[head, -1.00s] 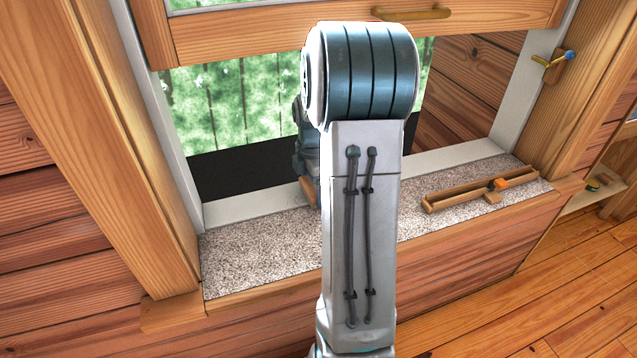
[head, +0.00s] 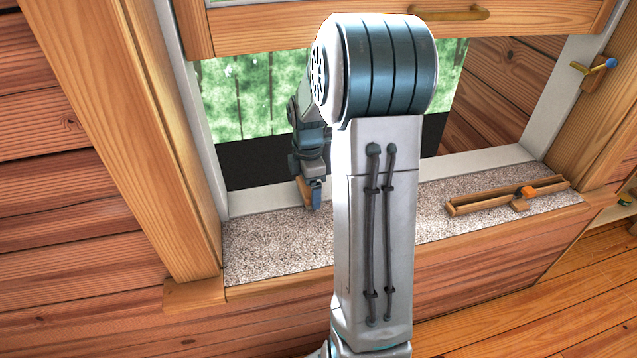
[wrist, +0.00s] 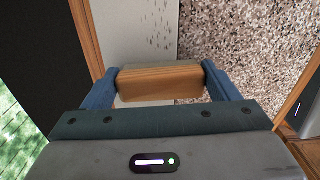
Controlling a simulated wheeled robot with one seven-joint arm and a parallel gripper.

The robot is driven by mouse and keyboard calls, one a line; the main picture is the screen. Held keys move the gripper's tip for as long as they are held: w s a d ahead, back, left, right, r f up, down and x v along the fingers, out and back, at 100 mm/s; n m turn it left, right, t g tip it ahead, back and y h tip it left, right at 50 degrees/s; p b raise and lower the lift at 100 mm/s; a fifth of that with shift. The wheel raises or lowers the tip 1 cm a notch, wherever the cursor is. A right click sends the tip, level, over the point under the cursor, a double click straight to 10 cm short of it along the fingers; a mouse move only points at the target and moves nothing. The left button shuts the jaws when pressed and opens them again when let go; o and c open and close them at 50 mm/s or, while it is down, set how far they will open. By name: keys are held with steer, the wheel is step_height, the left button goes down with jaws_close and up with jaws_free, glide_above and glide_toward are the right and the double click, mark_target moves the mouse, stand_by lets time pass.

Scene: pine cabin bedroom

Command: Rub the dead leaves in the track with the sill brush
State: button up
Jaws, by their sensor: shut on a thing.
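My gripper (wrist: 160,74) is shut on the sill brush (wrist: 158,84), a wooden block held crosswise between its two blue fingers. In the head view the gripper (head: 311,195) is low over the sill at the window, left of my forearm, with a bit of the brush's wood (head: 304,190) showing. The pale track (wrist: 138,32) runs along the window side of the speckled sill. Small dark specks, apparently the dead leaves (wrist: 158,22), lie on it beyond the brush. The brush's underside is hidden, so I cannot tell whether it touches the track.
The speckled sill (head: 275,245) is clear at the left. A narrow wooden tray (head: 480,200) with an orange-topped piece (head: 527,192) lies at its right. The raised sash (head: 560,18) hangs above the opening.

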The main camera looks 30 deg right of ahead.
steer(key=shift+a, duration=0.2)
step_height(320, 180, up, 6)
steer(key=p, duration=0.5)
stand_by(0.3)
step_height(320, 180, up, 3)
steer(key=p, duration=0.3)
steer(key=shift+w+r, duration=0.1)
steer(key=shift+a+f, duration=0.1)
steer(key=shift+f, duration=0.1)
stand_by(0.4)
